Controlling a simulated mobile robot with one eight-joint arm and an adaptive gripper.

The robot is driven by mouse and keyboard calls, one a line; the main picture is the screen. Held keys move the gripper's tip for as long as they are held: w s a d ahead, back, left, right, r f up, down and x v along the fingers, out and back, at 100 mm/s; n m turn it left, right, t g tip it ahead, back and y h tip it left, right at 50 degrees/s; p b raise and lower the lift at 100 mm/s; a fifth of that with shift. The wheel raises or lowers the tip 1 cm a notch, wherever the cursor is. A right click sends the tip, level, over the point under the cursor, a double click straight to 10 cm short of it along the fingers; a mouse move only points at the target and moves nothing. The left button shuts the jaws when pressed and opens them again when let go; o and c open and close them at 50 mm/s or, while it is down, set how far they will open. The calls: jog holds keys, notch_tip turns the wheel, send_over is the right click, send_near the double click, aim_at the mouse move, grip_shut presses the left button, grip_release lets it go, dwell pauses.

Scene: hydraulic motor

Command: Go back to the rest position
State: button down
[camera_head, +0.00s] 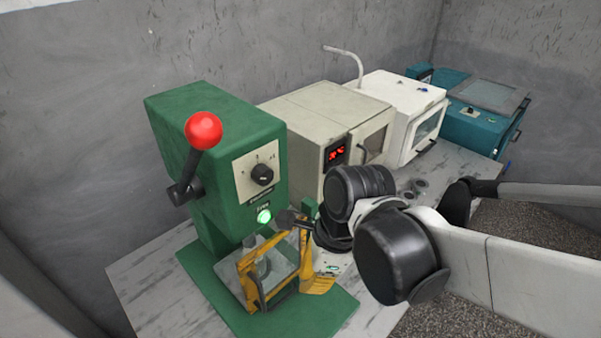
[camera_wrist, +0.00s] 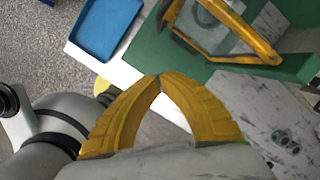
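My gripper (camera_wrist: 160,77) has yellow fingers whose tips meet in the wrist view, with nothing visible between them. In the head view my gripper (camera_head: 319,284) is partly hidden by my wrist and sits just right of the press's yellow-framed guard (camera_head: 246,272). The guard (camera_wrist: 262,46) also shows at the upper right of the wrist view, apart from the fingertips. The green press (camera_head: 222,150) has a red-knobbed lever (camera_head: 203,131), a dial and a lit green button (camera_head: 264,216). A grey metal part shows behind the clear guard panel.
A beige oven (camera_head: 310,112) with a red display, a white machine (camera_head: 398,100) and a teal machine (camera_head: 478,128) stand along the table (camera_head: 150,285). A blue tray (camera_wrist: 103,28) shows at the wrist view's upper left. Bare floor lies beyond the table edge.

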jog(key=d+n+t+h+b, duration=0.2)
jog(key=d+n+t+b, duration=0.4)
jog(key=d+n, duration=1.1)
jog(key=shift+w+d+f+n+h, duration=0.15)
jog(key=shift+w+d+n+h, duration=0.2)
jog(key=shift+d, duration=0.25)
dwell(0.4)
